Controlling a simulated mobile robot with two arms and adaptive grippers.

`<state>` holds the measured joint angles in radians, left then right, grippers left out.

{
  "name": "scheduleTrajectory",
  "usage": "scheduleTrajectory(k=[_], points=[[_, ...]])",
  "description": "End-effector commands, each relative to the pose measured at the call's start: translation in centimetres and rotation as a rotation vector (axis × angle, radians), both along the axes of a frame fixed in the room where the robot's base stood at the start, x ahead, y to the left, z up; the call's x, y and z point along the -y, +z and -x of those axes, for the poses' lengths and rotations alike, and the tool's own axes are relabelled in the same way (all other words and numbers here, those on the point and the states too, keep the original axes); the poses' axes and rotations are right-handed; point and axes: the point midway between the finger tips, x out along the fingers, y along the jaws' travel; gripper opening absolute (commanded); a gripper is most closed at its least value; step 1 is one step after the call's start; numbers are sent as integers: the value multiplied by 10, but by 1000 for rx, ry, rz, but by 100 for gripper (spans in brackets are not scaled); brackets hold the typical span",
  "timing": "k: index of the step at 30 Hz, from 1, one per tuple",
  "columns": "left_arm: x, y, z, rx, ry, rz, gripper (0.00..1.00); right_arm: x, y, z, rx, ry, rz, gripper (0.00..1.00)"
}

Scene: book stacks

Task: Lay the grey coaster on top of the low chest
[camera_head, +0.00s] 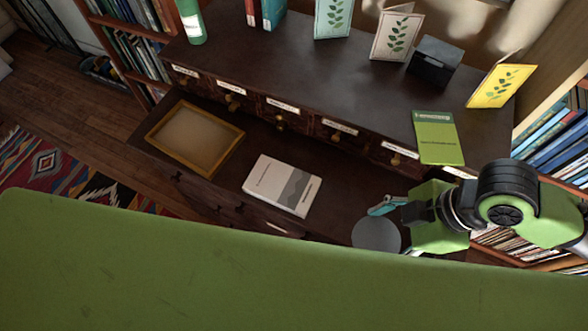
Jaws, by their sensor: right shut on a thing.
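The grey coaster (376,235) is a round flat disc at the lower right of the head view. My right gripper (385,208) is shut on it at its upper edge. The coaster appears over the right end of the lower ledge; I cannot tell whether it touches it. The dark wooden low chest (330,85) has a broad top, a row of small labelled drawers with knobs, and a lower ledge in front. My left gripper is not in view.
A framed tray (195,138) and a white-grey book (283,185) lie on the lower ledge. A green booklet (438,138), a dark box (433,63), a yellow card (500,86) and a green bottle (191,22) are on the top. Its middle is clear.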

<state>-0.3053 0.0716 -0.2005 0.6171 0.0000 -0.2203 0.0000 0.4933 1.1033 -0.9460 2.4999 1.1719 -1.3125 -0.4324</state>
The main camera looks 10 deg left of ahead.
Motion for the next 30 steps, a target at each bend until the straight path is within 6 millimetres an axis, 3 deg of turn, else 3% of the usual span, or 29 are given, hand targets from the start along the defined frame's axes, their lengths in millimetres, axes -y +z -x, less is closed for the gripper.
scheduleTrajectory(k=[8, 16, 18, 23, 30], points=[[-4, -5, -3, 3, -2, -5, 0, -2, -4, 4, 2, 47, 1, 44], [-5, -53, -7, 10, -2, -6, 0, -4, -21, -19, 8, 45, 0, 44], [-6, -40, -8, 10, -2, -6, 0, -5, -18, -37, 0, 41, 0, 44], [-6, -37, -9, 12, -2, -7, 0, -9, -36, -77, 1, 42, 0, 44], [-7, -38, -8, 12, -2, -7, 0, -11, -78, -116, -1, 43, 1, 44]])
